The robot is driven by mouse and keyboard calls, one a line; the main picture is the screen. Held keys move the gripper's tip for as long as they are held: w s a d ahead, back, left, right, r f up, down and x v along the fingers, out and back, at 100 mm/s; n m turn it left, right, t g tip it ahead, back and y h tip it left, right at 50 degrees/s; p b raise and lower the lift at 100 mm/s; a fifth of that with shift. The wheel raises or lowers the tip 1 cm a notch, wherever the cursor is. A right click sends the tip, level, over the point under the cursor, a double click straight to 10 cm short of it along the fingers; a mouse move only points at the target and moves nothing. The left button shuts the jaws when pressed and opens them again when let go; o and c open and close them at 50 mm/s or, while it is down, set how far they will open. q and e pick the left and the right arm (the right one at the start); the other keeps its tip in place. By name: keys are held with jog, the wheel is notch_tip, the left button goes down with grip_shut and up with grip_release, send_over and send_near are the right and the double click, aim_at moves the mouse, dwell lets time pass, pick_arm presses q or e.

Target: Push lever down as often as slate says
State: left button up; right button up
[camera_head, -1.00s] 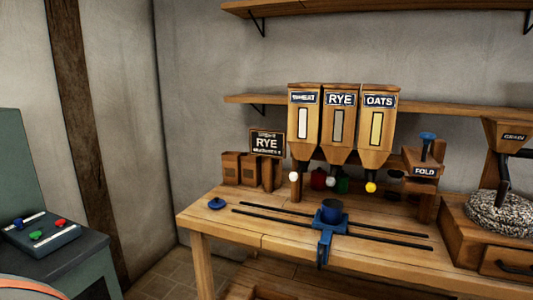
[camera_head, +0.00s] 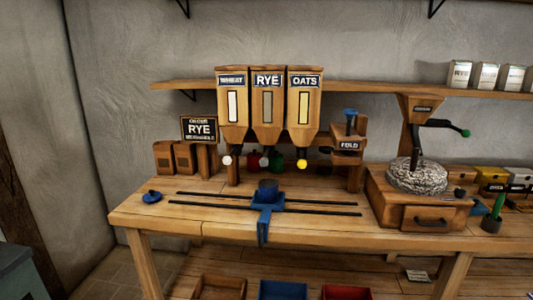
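The slate (camera_head: 199,129) stands at the back left of the wooden bench and reads RYE in large letters, with smaller lines above and below that are too blurred to read surely. Three wooden hoppers labelled WHEAT (camera_head: 232,108), RYE (camera_head: 267,110) and OATS (camera_head: 304,107) stand side by side. A blue cup (camera_head: 267,188) sits on a blue sliding carriage (camera_head: 267,209) in front of the RYE hopper. Neither gripper is in view.
A FOLD press (camera_head: 347,147) with a blue knob stands right of the hoppers. A stone grain mill (camera_head: 417,178) with a drawer is further right. A blue lid (camera_head: 152,197) lies at the left. Coloured crates (camera_head: 283,289) sit below the bench.

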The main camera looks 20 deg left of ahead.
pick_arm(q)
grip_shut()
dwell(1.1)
